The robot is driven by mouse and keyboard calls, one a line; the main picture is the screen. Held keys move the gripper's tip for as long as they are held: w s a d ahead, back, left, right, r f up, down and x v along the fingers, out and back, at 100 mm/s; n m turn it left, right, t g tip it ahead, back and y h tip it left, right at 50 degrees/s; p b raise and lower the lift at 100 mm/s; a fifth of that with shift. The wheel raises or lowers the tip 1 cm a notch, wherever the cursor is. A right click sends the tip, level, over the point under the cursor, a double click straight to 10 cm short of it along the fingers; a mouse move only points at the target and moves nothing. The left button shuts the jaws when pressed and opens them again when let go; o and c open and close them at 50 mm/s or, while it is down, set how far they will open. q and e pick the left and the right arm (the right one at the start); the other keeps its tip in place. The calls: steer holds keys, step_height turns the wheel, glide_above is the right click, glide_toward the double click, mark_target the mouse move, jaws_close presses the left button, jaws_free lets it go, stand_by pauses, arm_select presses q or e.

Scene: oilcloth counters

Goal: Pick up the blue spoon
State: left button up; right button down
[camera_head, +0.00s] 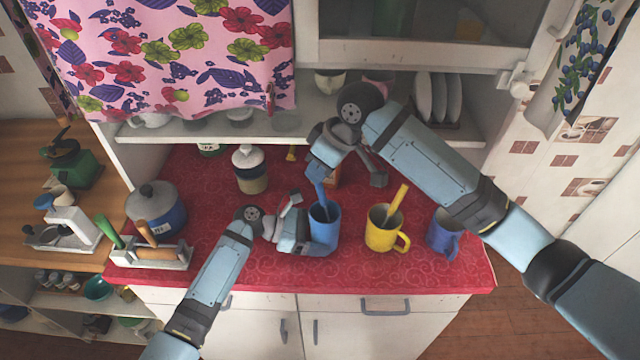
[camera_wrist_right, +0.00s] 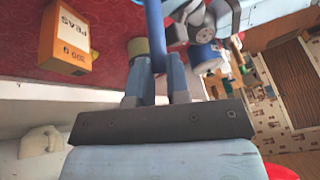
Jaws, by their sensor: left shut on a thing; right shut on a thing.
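The blue spoon (camera_head: 322,197) stands upright with its lower end inside a blue mug (camera_head: 324,229) on the red counter cloth. My right gripper (camera_head: 318,172) is shut on the spoon's upper part, above the mug. In the right wrist view the spoon (camera_wrist_right: 155,38) runs between the two fingers (camera_wrist_right: 158,85). My left gripper (camera_head: 303,232) is shut on the blue mug from its left side. The spoon's bowl end is hidden inside the mug.
A yellow mug (camera_head: 380,235) with a yellow spoon (camera_head: 397,200) and another blue mug (camera_head: 440,236) stand to the right. A lidded jar (camera_head: 250,176), a blue pot (camera_head: 160,212) and a utensil rack (camera_head: 150,256) stand left. An orange peas box (camera_wrist_right: 62,32) lies behind.

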step_height(320, 180, up, 14)
steer(key=f, duration=0.1)
steer(key=s+d, duration=0.2)
steer(key=d, duration=1.6)
arm_select(q)
steer(key=o, duration=0.8)
steer(key=shift+a, duration=0.1)
